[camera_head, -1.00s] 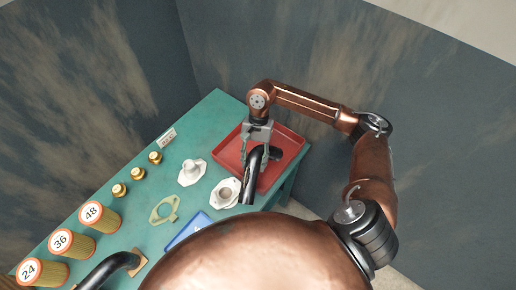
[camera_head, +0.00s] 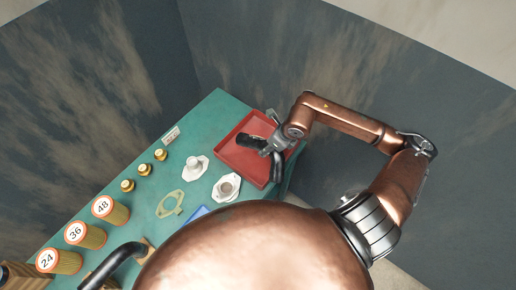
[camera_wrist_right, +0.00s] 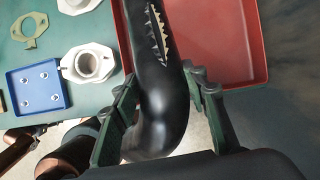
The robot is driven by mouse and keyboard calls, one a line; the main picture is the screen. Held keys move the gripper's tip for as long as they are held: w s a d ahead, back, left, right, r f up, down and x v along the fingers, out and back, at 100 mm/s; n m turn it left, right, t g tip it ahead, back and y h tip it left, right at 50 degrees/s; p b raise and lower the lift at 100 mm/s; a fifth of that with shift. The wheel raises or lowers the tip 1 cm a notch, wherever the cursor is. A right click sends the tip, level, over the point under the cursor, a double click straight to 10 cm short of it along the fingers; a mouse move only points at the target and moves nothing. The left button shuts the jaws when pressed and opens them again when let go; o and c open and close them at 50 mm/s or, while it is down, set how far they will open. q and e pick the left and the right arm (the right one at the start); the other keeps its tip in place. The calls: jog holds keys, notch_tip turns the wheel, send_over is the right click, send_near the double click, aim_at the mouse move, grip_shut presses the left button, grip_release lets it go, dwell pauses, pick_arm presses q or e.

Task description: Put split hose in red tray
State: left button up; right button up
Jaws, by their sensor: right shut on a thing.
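The black split hose (camera_head: 277,167) is bent and held in my right gripper (camera_head: 268,146) over the red tray (camera_head: 228,151). In the right wrist view the hose (camera_wrist_right: 158,95) lies between the two fingers of the right gripper (camera_wrist_right: 160,105), and a jagged pale-edged split runs along its upper part. The red tray (camera_wrist_right: 262,50) shows behind the hose there. I cannot tell whether the hose touches the tray floor. The near bend of the hose reaches the tray's right side. My left gripper is not in view.
Two white flanged parts (camera_head: 227,187), a gasket (camera_head: 171,204) and a blue tray (camera_wrist_right: 38,88) with bolts lie left of the red tray. A wall rises behind the table.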

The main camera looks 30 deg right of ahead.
jog(key=shift+d+r+m, duration=0.1)
jog(key=shift+r+m, duration=0.15)
jog(key=shift+m, duration=0.15)
jog(key=shift+w+d, duration=0.1)
jog(key=shift+w, duration=0.05)
jog(key=w+d+f+p, duration=0.2)
jog(key=w+f, duration=0.2)
jog(key=w+d+f+p, duration=0.2)
jog(key=w+d+f, duration=0.1)
jog(key=f, duration=0.1)
jog(key=w+d+f+p, duration=0.2)
jog(key=w+f, duration=0.2)
jog(key=shift+w+d+f, duration=0.2)
jog(key=shift+w+f, duration=0.05)
jog(key=shift+w, duration=0.1)
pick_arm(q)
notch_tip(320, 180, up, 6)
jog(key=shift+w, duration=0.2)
pick_arm(e)
jog(key=shift+f, duration=0.25)
jog(key=o, duration=1.4)
jog(key=shift+f, duration=0.1)
jog(key=shift+c, duration=0.2)
